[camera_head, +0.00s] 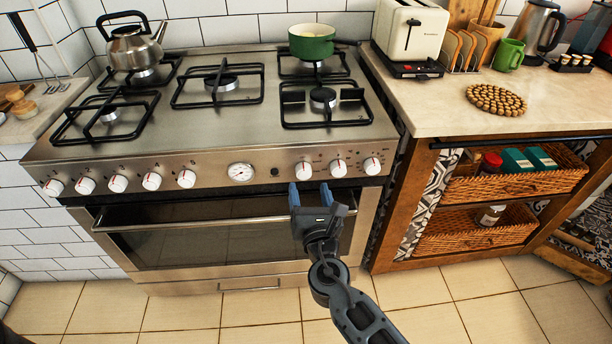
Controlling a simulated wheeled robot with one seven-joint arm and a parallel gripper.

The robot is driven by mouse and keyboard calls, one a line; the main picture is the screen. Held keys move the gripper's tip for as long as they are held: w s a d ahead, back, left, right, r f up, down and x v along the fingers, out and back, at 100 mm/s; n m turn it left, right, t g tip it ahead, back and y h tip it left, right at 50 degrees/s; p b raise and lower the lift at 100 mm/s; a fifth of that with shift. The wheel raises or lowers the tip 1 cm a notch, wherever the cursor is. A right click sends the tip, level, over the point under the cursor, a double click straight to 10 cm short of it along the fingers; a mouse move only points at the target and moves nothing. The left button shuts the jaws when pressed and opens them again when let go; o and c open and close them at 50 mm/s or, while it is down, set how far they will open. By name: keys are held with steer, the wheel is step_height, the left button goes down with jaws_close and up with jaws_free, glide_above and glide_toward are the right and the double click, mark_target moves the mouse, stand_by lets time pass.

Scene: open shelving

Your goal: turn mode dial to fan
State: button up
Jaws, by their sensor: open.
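The stove (120,160) carries a row of white dials with red marks on its steel front panel. Three dials stand on the right: a left one (303,170), a middle one (338,168) and a right one (372,165). Several more, such as the one at far left (53,187), line the left side. Markings are too small to read, so I cannot tell which is the mode dial or where fan is. My gripper (311,192) is open and empty, with blue-tipped fingers just below the right group in the picture. I cannot tell whether it touches the panel.
A round gauge (241,172) sits mid-panel. The oven handle (200,222) runs across the door behind my gripper. A kettle (134,46) and a green pot (311,42) stand on the stovetop. A wooden counter unit (400,240) borders the stove's right side. The floor in front is clear.

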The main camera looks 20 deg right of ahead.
mark_target(305, 175)
steer(key=shift+x, duration=2.5)
steer(key=shift+c, duration=0.5)
steer(key=c, duration=1)
steer(key=shift+o, duration=0.2)
steer(key=shift+f+b, duration=0.1)
steer(key=shift+b, duration=0.35)
